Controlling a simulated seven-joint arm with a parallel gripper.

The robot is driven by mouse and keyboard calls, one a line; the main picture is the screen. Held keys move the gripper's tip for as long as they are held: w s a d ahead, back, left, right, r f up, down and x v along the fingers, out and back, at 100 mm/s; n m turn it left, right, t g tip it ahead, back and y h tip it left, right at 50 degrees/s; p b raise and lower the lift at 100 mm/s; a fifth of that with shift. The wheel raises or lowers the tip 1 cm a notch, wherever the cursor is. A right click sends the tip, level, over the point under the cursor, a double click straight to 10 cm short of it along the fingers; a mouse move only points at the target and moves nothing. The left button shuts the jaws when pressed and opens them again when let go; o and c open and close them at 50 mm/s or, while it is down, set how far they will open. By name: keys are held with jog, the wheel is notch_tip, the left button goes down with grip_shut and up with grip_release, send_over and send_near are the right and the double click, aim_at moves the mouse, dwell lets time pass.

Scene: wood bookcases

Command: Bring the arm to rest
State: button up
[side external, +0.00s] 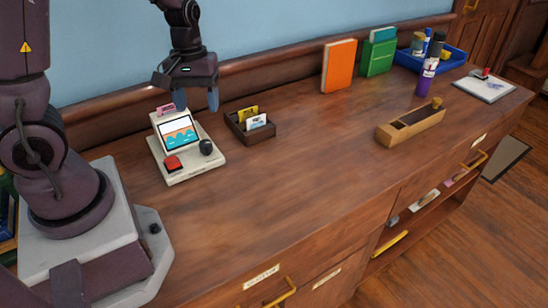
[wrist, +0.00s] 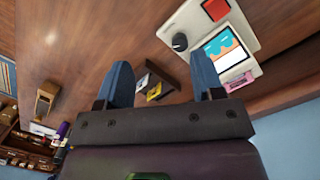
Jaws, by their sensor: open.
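My gripper (side external: 196,98) is open and empty, with its blue fingertips apart. It hangs in the air above the back of the wooden counter (side external: 290,175), close to a white console and a small dark box. In the wrist view my gripper (wrist: 162,84) shows both fingers spread, with the dark box (wrist: 158,82) visible between and beyond them. My arm reaches in from the left along the wall in the side view.
The white console (side external: 187,160) has a screen, a red button and a black knob. The dark box (side external: 252,128) holds cards. An orange book (side external: 339,66), green holder (side external: 378,55), purple bottle (side external: 427,77), blue tray (side external: 450,58) and wooden box (side external: 410,124) stand right. The counter's front middle is clear.

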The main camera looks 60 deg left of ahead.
jog(key=s+d+r+m+t, duration=0.3)
jog(key=d+r+m, duration=0.2)
jog(key=r, duration=0.3)
jog(key=s+d+r+m+t+y, duration=0.1)
jog(key=s+d+r+m+t, duration=0.2)
jog(key=d+r, duration=0.4)
jog(key=s+r+m, duration=0.1)
jog(key=m, duration=0.1)
jog(key=shift+m, duration=0.3)
